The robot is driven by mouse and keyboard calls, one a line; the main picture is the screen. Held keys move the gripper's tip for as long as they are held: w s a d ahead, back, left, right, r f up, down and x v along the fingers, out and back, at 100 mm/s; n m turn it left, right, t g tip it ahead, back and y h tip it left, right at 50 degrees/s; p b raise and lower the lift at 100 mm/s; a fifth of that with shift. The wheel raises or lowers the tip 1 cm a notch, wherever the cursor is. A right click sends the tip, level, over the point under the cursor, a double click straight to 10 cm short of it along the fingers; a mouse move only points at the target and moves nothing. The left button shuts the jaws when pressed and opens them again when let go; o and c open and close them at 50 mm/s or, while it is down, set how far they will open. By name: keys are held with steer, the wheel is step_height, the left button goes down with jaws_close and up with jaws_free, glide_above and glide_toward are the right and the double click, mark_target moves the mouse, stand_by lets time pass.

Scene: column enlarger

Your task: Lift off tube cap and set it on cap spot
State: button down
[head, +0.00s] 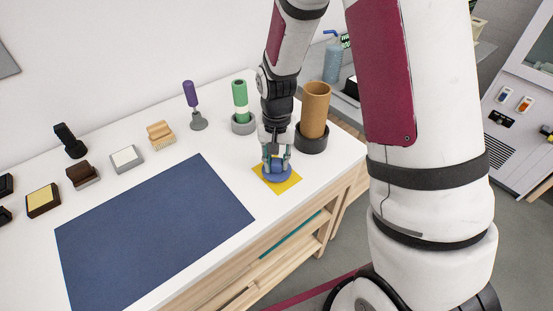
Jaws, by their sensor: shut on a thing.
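The blue tube cap (278,175) is a round piece with a wide lower rim. My gripper (277,163) points down and is shut on its upper part. The cap is over the yellow square cap spot (283,187), which shows around its front and sides. I cannot tell whether the cap rests on the square or hangs just above it. The brown tube (315,106) stands upright and open at the top in a dark round base (311,142), behind and to the right of my gripper.
A green cylinder (240,98) in a grey holder and a purple-handled tool (191,95) stand behind. A dark blue mat (150,230) covers the front left. Brushes and blocks line the back left. The white table's front edge is close to the yellow square.

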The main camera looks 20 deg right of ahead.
steer(key=shift+f, duration=0.15)
steer(key=c, duration=1.2)
jaws_free()
steer(key=shift+r+p, duration=1.7)
steer(key=shift+r, duration=2.3)
steer(key=shift+r, duration=0.15)
